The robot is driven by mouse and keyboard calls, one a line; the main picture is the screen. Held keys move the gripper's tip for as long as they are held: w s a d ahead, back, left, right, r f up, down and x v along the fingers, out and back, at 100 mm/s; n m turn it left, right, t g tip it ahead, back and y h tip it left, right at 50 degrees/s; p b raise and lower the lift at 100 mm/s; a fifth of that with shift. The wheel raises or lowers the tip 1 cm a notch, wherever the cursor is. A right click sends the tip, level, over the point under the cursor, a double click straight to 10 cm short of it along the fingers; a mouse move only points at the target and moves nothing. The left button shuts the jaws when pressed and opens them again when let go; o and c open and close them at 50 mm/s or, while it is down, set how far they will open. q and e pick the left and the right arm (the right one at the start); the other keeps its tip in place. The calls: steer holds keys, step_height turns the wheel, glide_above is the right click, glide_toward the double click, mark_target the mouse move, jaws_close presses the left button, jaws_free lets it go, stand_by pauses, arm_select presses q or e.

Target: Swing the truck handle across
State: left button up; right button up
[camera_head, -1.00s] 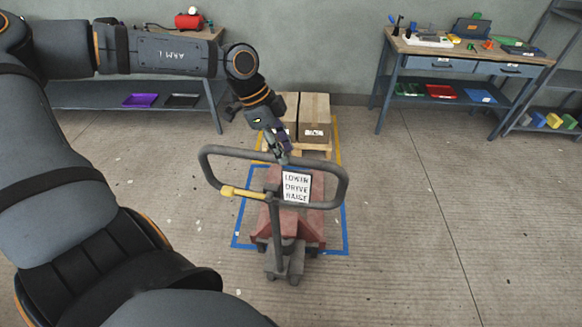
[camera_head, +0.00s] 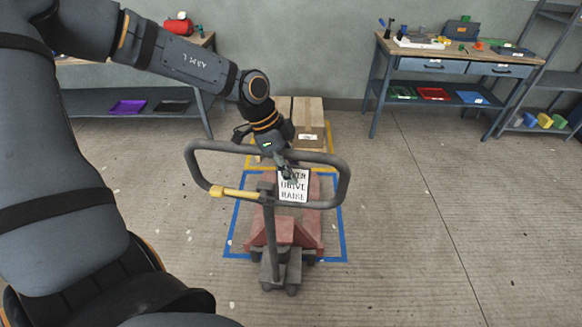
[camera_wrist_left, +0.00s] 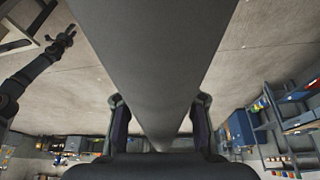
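The grey looped truck handle (camera_head: 340,181) stands upright in the head view, with a yellow lever (camera_head: 234,193) on its left side and a white sign below its top bar. Its stem rises from the red pallet truck (camera_head: 300,232). My left gripper (camera_head: 287,168) is at the middle of the top bar, fingers pointing down. In the left wrist view the grey bar (camera_wrist_left: 155,60) runs between the fingers of my left gripper (camera_wrist_left: 160,125). The fingers look spread, one on each side; contact is unclear. A dark arm with a gripper (camera_wrist_left: 68,38), likely my right, shows there too.
Cardboard boxes (camera_head: 308,118) stand behind the truck inside yellow tape. Blue tape (camera_head: 233,222) outlines the floor around the truck. A workbench (camera_head: 455,70) is at the back right, another at the back left. The floor to the right is clear.

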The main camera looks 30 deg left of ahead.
arm_select(q)
jaws_close()
steer(key=shift+w, duration=0.1)
arm_select(e)
steer(key=shift+a, duration=0.6)
steer(key=shift+d, duration=0.3)
arm_select(q)
steer(key=shift+s+a+r+m, duration=0.15)
steer(key=shift+s+m, duration=0.1)
steer(key=shift+m, duration=0.25)
steer(key=shift+s+a+m+g+p, duration=0.35)
steer(key=shift+s+a+m+g, duration=0.3)
steer(key=shift+s+m, duration=0.3)
arm_select(e)
steer(key=shift+d+r, duration=0.3)
steer(key=shift+r, duration=0.05)
arm_select(q)
steer(key=shift+w+a, duration=0.1)
arm_select(e)
steer(key=shift+a, duration=0.1)
